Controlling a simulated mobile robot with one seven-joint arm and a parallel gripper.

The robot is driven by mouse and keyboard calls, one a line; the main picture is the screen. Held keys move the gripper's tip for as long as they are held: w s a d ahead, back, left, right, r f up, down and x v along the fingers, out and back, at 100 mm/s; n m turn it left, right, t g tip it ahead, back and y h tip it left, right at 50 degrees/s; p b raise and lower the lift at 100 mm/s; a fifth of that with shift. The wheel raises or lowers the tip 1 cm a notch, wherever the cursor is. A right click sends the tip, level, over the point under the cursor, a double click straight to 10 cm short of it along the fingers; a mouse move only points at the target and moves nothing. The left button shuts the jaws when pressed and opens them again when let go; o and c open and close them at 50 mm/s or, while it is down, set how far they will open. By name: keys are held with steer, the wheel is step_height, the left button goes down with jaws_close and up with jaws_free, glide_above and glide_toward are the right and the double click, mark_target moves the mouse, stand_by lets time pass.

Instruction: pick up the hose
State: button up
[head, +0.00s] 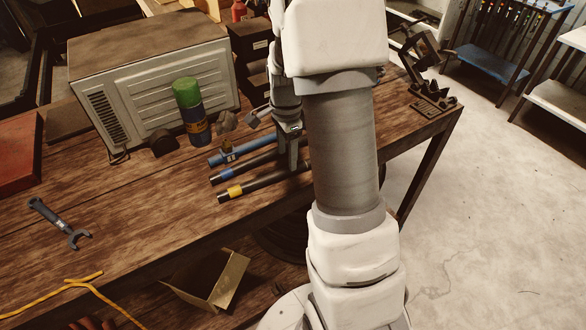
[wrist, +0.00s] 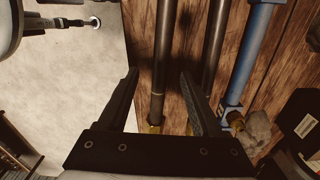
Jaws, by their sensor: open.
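Three hose-like lengths lie side by side on the wooden table: a black one with a yellow band (head: 240,191) nearest the front edge, a black one with a blue-and-yellow end (head: 236,172) behind it, and a blue one (head: 236,153) farthest back. My gripper (head: 291,165) is over their right part, partly hidden by my arm. In the wrist view my gripper (wrist: 159,72) is open. The second black hose (wrist: 212,45) lies outside the right finger. I cannot tell whether either finger touches a hose.
A green-capped can (head: 190,110) and a large grey machine (head: 150,85) stand behind the hoses. A wrench (head: 60,222) lies at the left on the table (head: 130,215). An open cardboard box (head: 210,285) is below the front edge. A dark metal fixture (head: 432,98) sits at the right.

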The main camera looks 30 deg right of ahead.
mark_target(285, 169)
steer(key=shift+w+a+f, duration=0.1)
steer(key=shift+f, duration=1.3)
steer(key=shift+a+f, duration=0.1)
steer(key=shift+f, duration=1.3)
jaws_close()
